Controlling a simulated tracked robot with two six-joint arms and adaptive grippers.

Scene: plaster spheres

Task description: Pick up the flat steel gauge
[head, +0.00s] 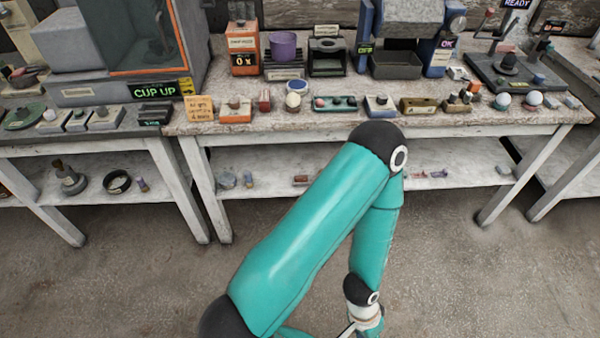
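I cannot pick out a flat steel gauge with certainty in the head view; the small items on the bench are too small to tell apart. A teal arm of mine, which I take for the left, rises from the lower left, bends high in front of the bench and hangs down again. Its wrist end, with what may be part of the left gripper (362,325), is cut by the bottom edge, so its fingers are not clear. It is well below and in front of the bench top. My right gripper is not in view.
The bench top (440,126) carries an orange box (243,47), a purple cup (283,46), a dark tray (396,67), a green holder (335,103), pale balls (502,100) and several small blocks. A lower shelf (270,163) holds small things. The floor (470,280) at right is clear.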

